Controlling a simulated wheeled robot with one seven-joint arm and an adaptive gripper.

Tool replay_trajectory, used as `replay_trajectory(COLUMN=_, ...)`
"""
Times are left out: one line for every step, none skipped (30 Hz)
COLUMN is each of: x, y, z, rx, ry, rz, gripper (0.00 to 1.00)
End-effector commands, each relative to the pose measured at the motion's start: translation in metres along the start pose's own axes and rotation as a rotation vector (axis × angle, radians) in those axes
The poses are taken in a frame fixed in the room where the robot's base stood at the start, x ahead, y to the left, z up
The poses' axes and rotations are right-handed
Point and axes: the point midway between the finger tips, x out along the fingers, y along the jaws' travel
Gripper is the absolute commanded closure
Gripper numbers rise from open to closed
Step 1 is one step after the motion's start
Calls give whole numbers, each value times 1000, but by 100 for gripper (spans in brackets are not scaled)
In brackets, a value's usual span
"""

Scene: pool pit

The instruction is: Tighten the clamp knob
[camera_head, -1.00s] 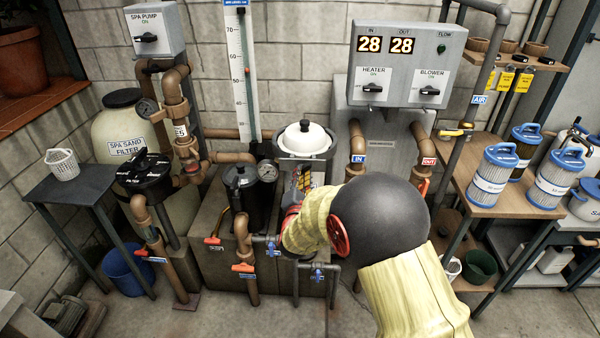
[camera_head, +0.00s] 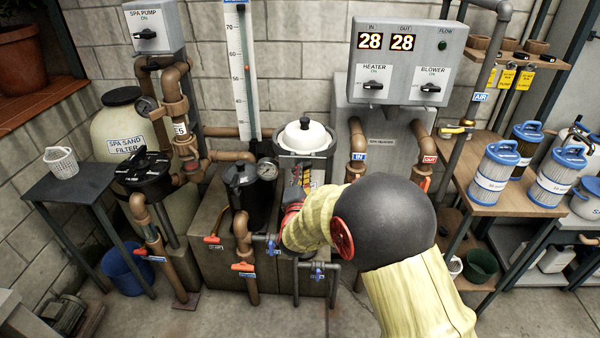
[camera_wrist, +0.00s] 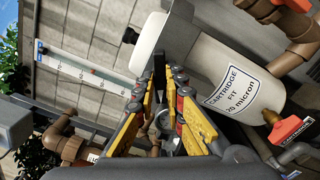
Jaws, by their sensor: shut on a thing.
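The filter canister stands at the middle of the head view, with a white domed lid (camera_head: 305,138) and a dark band below the lid. The fingers are closed together on the clamp knob, which is mostly hidden between the fingertips. In the head view, my gripper (camera_head: 304,174) shows small in front of the canister, partly covered by my yellow-sleeved arm.
A black pump pot (camera_head: 250,195) and a round gauge (camera_head: 267,169) stand close left of my gripper. Pipes with blue-handled valves (camera_head: 318,272) are below it. The grey heater box (camera_head: 382,140) is at right. Bare floor (camera_head: 230,318) shows in front.

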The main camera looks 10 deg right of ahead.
Motion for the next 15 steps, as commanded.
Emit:
replay_trajectory(x=0, y=-3, z=-1, rx=63, ry=-1, rz=1, gripper=100)
replay_trajectory(x=0, y=-3, z=-1, rx=105, ry=-1, rz=1, gripper=100)
replay_trajectory(x=0, y=-3, z=-1, rx=161, ry=-1, rz=0, gripper=100)
replay_trajectory(x=0, y=-3, z=-1, rx=202, ry=-1, rz=0, gripper=100)
replay_trajectory(x=0, y=-3, z=-1, rx=244, ry=-2, rz=1, gripper=100)
replay_trajectory(x=0, y=-3, z=-1, rx=299, ry=-2, rz=1, gripper=100)
replay_trajectory(x=0, y=-3, z=-1, rx=341, ry=-2, rz=1, gripper=100)
replay_trajectory(x=0, y=-3, z=-1, rx=383, ry=-1, rz=1, gripper=100)
replay_trajectory(x=0, y=-4, z=-2, rx=438, ry=-1, rz=1, gripper=100)
replay_trajectory(x=0, y=-4, z=-2, rx=480, ry=-1, rz=1, gripper=100)
replay_trajectory(x=0, y=-4, z=-2, rx=523, ry=-1, rz=1, gripper=100)
replay_trajectory(x=0, y=-4, z=-2, rx=578, ry=-1, rz=1, gripper=100)
replay_trajectory(x=0, y=-4, z=-2, rx=621, ry=0, rz=1, gripper=100)
replay_trajectory(x=0, y=-3, z=-1, rx=660, ry=0, rz=-1, gripper=100)
replay_trajectory(x=0, y=-2, z=-1, rx=712, ry=0, rz=-1, gripper=100)
